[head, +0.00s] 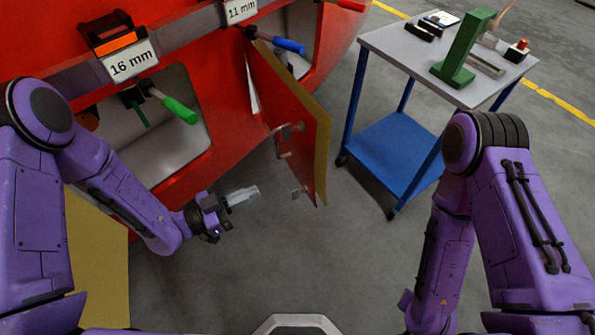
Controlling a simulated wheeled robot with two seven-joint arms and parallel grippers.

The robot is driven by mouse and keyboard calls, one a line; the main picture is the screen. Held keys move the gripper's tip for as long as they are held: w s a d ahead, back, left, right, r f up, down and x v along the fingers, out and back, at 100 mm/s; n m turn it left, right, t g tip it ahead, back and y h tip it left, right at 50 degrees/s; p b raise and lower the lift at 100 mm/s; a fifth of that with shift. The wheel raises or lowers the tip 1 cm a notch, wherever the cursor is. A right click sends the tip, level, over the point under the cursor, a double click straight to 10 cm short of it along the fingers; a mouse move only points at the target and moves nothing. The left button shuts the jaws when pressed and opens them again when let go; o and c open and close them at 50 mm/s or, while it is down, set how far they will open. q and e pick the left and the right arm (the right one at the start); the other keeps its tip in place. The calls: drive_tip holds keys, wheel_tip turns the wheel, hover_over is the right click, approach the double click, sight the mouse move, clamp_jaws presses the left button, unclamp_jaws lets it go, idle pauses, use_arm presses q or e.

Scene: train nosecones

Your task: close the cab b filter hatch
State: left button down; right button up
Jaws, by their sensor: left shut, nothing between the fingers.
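A red hatch door (287,105) with a tan edge stands swung open from the red train nose (215,70), beside an opening with a blue-handled part (289,46). It carries a metal handle (283,141) and a small fitting near its lower corner. A tan panel (96,262) at the lower left, partly behind my arm, looks like another open hatch. I see no cab lettering, so I cannot tell which is cab b. My left gripper (244,196) is shut and empty, left of the red door's lower corner and apart from it. My right gripper is out of view.
The left opening holds a green-handled part (175,105); signs read 16 mm (132,61) and 11 mm (241,11). A blue-legged cart (400,50) with a green block (465,48) and small items stands right of the red door. Grey floor (300,260) is clear below.

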sight(309, 167)
use_arm(q)
drive_tip(key=x, duration=1.3)
drive_tip(key=shift+d+p, duration=0.15)
drive_tip(key=shift+p, duration=0.2)
drive_tip(key=shift+w+f, duration=0.1)
